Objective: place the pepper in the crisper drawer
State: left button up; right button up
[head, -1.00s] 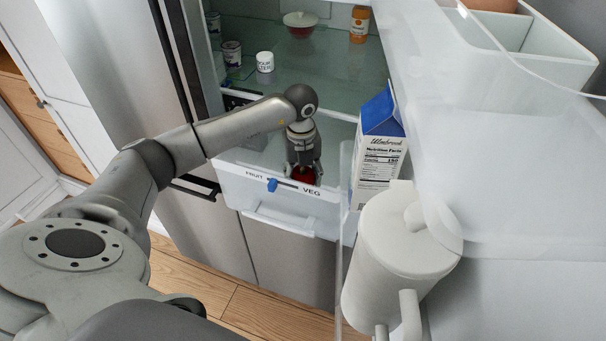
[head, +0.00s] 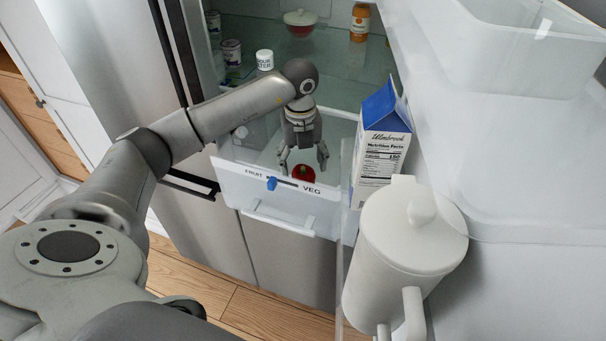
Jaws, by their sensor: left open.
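The red pepper (head: 304,174) lies inside the pulled-out crisper drawer (head: 262,192), just behind its front panel marked FRUIT and VEG. The panel hides the pepper's lower part. My left gripper (head: 303,168) is open over the drawer, with its fingers spread apart above and to either side of the pepper. It appears clear of the pepper. My right gripper is out of view.
A blue and white milk carton (head: 380,150) and a white pitcher (head: 405,250) stand in the door rack right of the drawer. On the shelf above are a white jar (head: 265,60), a lidded red bowl (head: 300,22) and an orange bottle (head: 360,22).

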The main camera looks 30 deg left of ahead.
aim_at(302, 168)
pick_arm(q)
notch_tip(302, 168, up, 7)
jog(key=shift+r+b, duration=0.2)
jog(key=shift+b, duration=0.35)
